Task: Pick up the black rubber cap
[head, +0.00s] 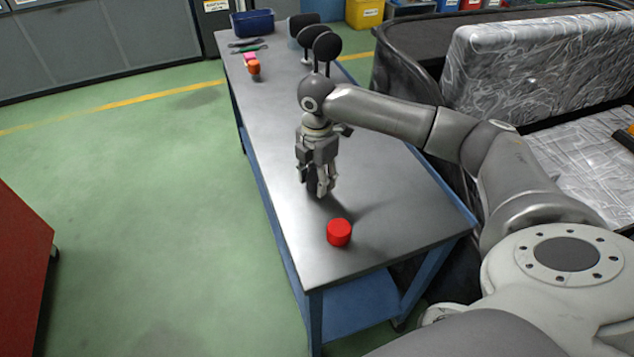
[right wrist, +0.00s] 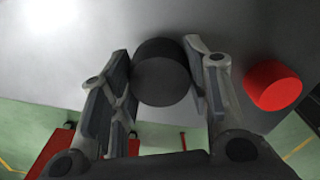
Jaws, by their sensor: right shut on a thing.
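The black rubber cap (right wrist: 162,74) is a dark round cylinder between the fingers of my right gripper in the right wrist view. My right gripper (right wrist: 160,85) is shut on it, a finger at each side. In the head view my right gripper (head: 320,190) points down at the metal table (head: 385,215), and the cap is mostly hidden by the fingers there. I cannot tell whether the cap touches the table. My left gripper is not in view.
A red cap (head: 339,232) stands close by on the table, nearer the front edge. A blue bin (head: 253,22), an orange piece (head: 254,68) and round black mirrors (head: 327,46) are at the far end. A vehicle with a silver seat (head: 540,65) stands on the right.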

